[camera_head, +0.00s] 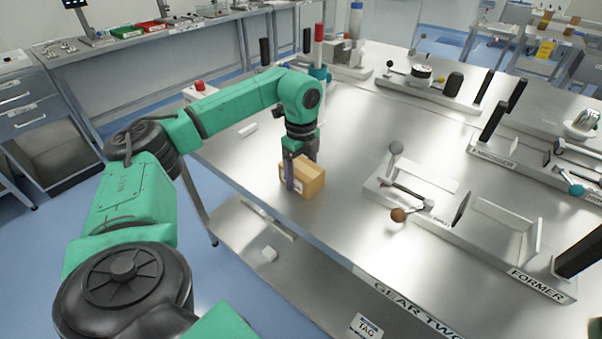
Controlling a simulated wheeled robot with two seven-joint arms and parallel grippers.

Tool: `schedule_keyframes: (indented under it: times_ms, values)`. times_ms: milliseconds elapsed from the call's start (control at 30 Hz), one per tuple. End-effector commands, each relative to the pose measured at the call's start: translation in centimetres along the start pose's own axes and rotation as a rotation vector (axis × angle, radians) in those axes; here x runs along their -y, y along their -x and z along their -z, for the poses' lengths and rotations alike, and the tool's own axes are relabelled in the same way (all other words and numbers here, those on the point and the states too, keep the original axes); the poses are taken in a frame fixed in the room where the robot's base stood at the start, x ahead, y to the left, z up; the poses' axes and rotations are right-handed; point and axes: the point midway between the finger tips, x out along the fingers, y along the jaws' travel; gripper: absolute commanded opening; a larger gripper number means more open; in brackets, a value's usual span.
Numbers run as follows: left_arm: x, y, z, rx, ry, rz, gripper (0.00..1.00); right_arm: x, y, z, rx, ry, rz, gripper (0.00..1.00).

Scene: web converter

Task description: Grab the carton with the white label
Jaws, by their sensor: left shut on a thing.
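A small tan carton (309,181) with a white label on its side is at the left part of the steel table (345,215), near its front-left edge. My left arm reaches in from the left, and my left gripper (297,180) points down over the carton. Its fingers are shut on the carton, with one dark finger against the side facing me. The other finger is mostly hidden behind the carton. I cannot tell whether the carton touches the table or is slightly raised. My right gripper is not in view.
Right of the carton stands a metal fixture (480,235) with levers and a "FORMER" label. More fixtures (430,90) line the back. A red-topped post (319,45) stands behind the arm. The table between carton and fixture is clear. A lower shelf (235,225) lies below.

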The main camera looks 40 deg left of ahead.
Motion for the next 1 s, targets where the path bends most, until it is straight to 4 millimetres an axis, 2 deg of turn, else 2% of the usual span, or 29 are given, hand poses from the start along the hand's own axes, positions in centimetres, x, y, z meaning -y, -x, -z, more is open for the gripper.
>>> schedule_keyframes:
  times_ms: [167,267,367,433,500,533,633,700,800,1000]
  values:
    - [0.1,1.4,0.0,0.0,0.0,0.004,0.2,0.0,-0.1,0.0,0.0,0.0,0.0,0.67]
    - [0.1,3.3,0.0,-0.001,0.0,0.006,0.2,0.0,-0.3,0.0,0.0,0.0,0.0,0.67]
    - [0.2,6.5,0.1,-0.002,-0.001,0.008,0.2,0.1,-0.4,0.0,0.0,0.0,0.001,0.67]
    - [0.2,9.4,0.1,-0.003,-0.002,0.01,0.2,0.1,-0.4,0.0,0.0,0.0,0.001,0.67]
    - [0.1,12.8,0.1,-0.001,-0.002,0.008,0.2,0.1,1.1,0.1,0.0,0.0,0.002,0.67]
    - [0.1,14.7,0.0,0.0,0.0,0.007,0.2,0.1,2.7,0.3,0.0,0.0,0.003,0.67]
    - [0.1,17.7,0.0,0.001,0.0,0.005,0.2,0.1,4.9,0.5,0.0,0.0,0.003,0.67]
    - [0.1,19.0,0.0,0.001,0.0,0.004,0.2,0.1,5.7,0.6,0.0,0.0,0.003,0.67]
    - [0.0,20.0,0.0,0.0,0.0,0.002,0.2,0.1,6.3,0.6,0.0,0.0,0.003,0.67]
    - [0.0,20.1,0.0,0.0,0.0,0.0,0.2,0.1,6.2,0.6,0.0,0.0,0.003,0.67]
